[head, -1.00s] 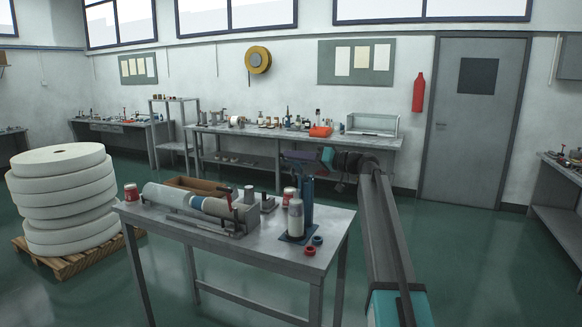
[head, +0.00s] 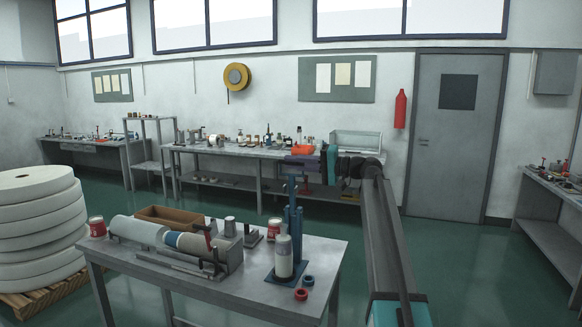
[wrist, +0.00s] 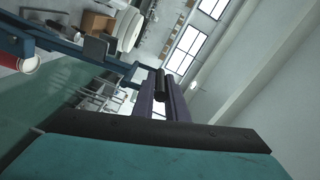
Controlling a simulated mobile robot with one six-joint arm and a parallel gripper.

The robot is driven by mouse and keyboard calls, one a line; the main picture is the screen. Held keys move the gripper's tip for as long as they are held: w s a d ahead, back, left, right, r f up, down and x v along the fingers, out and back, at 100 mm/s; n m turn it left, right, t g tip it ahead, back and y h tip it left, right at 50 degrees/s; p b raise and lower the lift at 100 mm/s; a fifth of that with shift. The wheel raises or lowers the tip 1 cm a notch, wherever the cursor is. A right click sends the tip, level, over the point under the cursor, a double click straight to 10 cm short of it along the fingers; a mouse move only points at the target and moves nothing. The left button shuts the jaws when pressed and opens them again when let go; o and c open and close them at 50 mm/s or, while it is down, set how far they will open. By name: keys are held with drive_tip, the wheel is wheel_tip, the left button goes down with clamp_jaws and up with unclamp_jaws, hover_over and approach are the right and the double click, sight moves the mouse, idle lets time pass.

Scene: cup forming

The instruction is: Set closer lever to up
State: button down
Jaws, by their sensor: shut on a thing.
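The closer is a blue stand (head: 293,232) on the front table, and a pale can (head: 284,257) stands on its base. Its blue lever (wrist: 85,52) runs across the upper left of the wrist view. My gripper (head: 297,161) is at the top of the closer in the head view. In the wrist view, the purple fingers of my gripper (wrist: 162,98) are shut on the lever's black handle (wrist: 161,82). The lever looks roughly upright, but my gripper and the small size hide its exact angle.
The metal table (head: 240,292) also holds a roller machine (head: 183,240), a wooden tray (head: 170,215), a red-and-white can (head: 97,228) and two small rings (head: 302,294). A stack of white rolls (head: 38,230) stands left.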

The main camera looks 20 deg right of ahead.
drive_tip(key=shift+w+d+f, duration=0.1)
drive_tip(key=shift+w+d, duration=0.4)
drive_tip(key=shift+w, duration=0.15)
drive_tip(key=c, duration=2)
unclamp_jaws()
drive_tip(key=shift+c, duration=0.2)
drive_tip(key=b+v, duration=0.3)
drive_tip(key=v, duration=1)
drive_tip(key=shift+s+d, duration=0.25)
drive_tip(key=shift+d, duration=0.1)
